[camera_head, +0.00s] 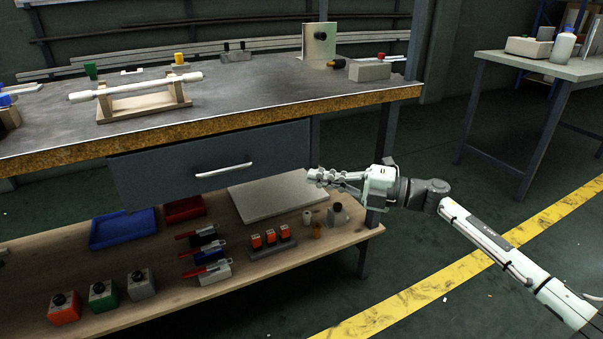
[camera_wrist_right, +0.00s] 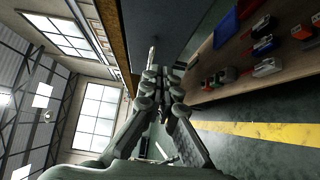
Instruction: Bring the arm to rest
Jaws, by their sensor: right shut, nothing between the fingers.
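My right gripper (camera_head: 318,177) is shut and empty. Its arm comes in from the lower right in the head view, and the fingers point left, just right of the closed drawer (camera_head: 215,160) under the workbench. The gripper is below the bench top's front edge and above the lower shelf. In the right wrist view the fingers of the right gripper (camera_wrist_right: 162,75) lie together, with the drawer handle (camera_wrist_right: 151,52) showing beyond them. I cannot tell from these views whether the gripper touches the bench. My left gripper is not in view.
The workbench top (camera_head: 250,98) holds a wooden stand (camera_head: 143,104) with a white rod. The lower shelf (camera_head: 190,293) carries blue and red trays, orange-topped blocks and several button boxes. A side table (camera_head: 560,65) stands at the back right. The floor around the yellow stripe (camera_head: 415,295) is clear.

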